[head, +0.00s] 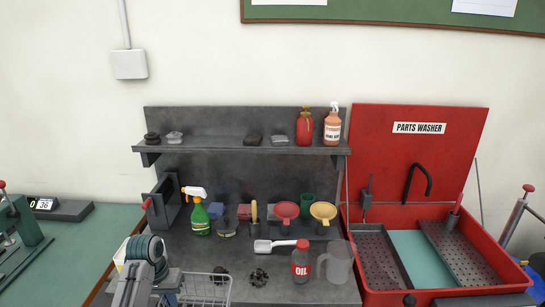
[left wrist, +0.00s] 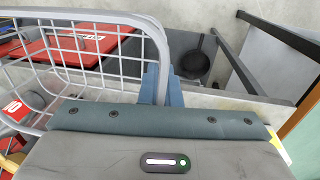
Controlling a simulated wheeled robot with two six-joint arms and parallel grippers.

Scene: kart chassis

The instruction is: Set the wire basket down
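The wire basket (head: 206,274) shows in the head view at the front of the grey bench, right of my left gripper (head: 160,290); its lower part is cut off by the picture's edge. In the left wrist view the basket (left wrist: 75,24) fills the upper left, and its rim runs down between the blue fingers of my left gripper (left wrist: 161,85). The fingers are closed on that rim. I cannot tell whether the basket touches the bench. My right gripper is in neither view.
The grey bench (head: 210,255) holds a green spray bottle (head: 200,219), a white scoop (head: 272,246), a dark gear-like part (head: 259,277), a red oil bottle (head: 301,262) and a clear jug (head: 338,262). The red parts washer (head: 369,187) stands open at right.

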